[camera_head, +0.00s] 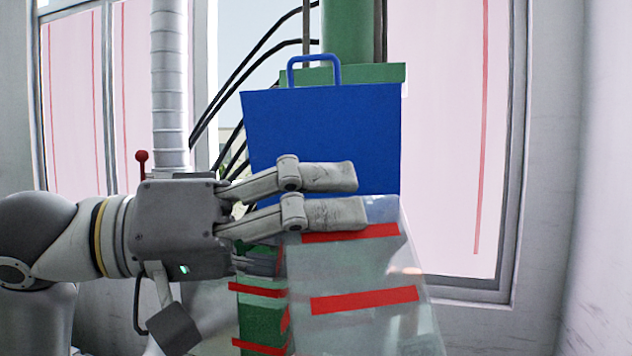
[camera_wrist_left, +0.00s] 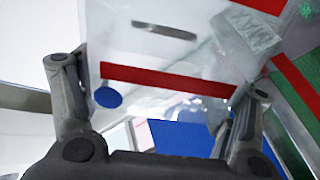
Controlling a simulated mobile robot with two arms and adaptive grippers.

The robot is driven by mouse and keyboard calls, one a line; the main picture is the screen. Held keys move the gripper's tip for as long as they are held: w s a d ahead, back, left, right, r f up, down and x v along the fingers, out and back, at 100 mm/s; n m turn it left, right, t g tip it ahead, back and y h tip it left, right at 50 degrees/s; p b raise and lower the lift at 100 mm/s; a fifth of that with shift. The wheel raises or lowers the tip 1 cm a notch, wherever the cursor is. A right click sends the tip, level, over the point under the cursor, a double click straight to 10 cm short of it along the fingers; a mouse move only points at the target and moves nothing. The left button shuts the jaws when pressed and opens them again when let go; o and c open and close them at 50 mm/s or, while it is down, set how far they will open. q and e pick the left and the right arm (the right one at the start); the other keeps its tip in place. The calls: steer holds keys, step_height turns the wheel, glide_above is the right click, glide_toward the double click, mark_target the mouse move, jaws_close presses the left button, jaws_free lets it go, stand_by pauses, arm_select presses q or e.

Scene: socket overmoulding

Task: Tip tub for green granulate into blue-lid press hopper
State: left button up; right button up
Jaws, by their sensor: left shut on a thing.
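My left gripper (camera_head: 345,194) reaches in from the left with its fingers pointing right, in front of the blue lid (camera_head: 320,130). The lid stands upright with a handle on its top edge. The gripper is shut on a clear, red-banded body, which I take to be the tub (camera_head: 365,270). The left wrist view shows the clear wall and red band (camera_wrist_left: 168,80) between the fingers. Its clear walls overlap what lies behind, so I cannot tell where the tub ends and the hopper begins. Its mouth and any granulate in it cannot be made out. My right gripper is not in view.
The green press (camera_head: 345,32) rises behind the lid, with black cables on its left. More green with red bands (camera_head: 262,318) shows below the gripper. A ribbed grey column (camera_head: 170,85) stands at left. Windows and a bare wall (camera_head: 575,180) are beyond.

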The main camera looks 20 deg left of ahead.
arm_select(q)
steer(key=shift+w+f, duration=0.15)
steer(key=shift+f, duration=0.05)
steer(key=shift+s+d+r+m+p, duration=0.2)
steer(key=shift+s+m+p, duration=0.1)
steer(key=shift+m, duration=0.3)
steer(key=shift+s+d+r+m+p, duration=0.15)
steer(key=shift+s+m, duration=0.1)
steer(key=shift+m, duration=0.35)
steer(key=m, duration=0.1)
steer(key=s+d+m+p, duration=0.1)
steer(key=m, duration=0.1)
steer(key=s+d+m, duration=0.1)
steer(key=m, duration=0.1)
steer(key=shift+s+r, duration=0.2)
steer(key=shift+r, duration=0.1)
steer(key=shift+a, duration=0.1)
